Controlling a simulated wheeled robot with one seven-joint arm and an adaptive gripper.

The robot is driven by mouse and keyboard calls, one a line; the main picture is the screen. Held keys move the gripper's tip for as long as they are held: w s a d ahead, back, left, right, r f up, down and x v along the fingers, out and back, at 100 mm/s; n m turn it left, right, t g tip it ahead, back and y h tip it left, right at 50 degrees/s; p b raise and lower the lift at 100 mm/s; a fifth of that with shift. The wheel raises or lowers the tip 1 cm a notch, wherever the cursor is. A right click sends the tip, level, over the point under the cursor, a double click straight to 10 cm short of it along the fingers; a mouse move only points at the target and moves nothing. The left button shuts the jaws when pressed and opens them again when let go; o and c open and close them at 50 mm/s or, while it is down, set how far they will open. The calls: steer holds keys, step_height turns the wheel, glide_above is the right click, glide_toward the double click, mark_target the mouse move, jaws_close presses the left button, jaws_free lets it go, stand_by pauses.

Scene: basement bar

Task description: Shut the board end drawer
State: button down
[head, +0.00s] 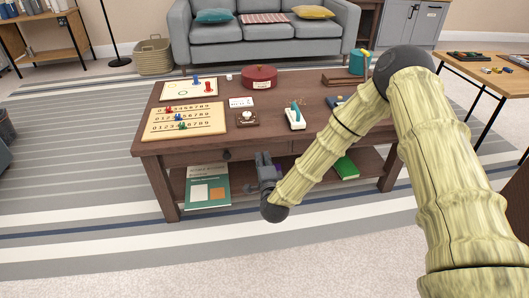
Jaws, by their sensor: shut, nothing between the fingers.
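The brown coffee table (300,142) stands ahead of me with game boards on its left end. Under that end, a drawer front with a dark round knob (226,155) shows in the table's front face. It looks near flush with the face, but I cannot tell whether a small gap remains. My gripper (263,156) is shut and empty, in front of the table's front face and just right of the knob. I cannot tell whether it touches the wood. My arm hides the right part of the front face.
On the tabletop are a number board (184,121), a red round box (259,77) and a white-and-green item (295,116). The lower shelf holds a green book (207,187) and a green box (346,168). A grey sofa (264,35) stands behind. The front rug is clear.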

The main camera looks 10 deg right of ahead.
steer(key=s+p, duration=0.3)
steer(key=s, duration=0.6)
steer(key=s+d+f+n+g+y, duration=0.1)
steer(key=s+f+n+g+y, duration=0.1)
steer(key=s+f+n+g, duration=1.25)
steer(key=s+d+f+n+g+h, duration=0.1)
steer(key=s+d+f, duration=0.2)
steer(key=s, duration=0.6)
steer(key=s+d+f+n+g, duration=0.15)
steer(key=s+d, duration=0.25)
steer(key=s, duration=0.5)
steer(key=s+d+f+g+h, duration=0.1)
steer(key=s+d+f, duration=0.2)
steer(key=s, duration=0.6)
step_height(320, 180, up, 38)
steer(key=p, duration=3.7)
steer(key=shift+s+d+f, duration=0.15)
steer(key=shift+s+f, duration=0.1)
steer(key=shift+s, duration=0.05)
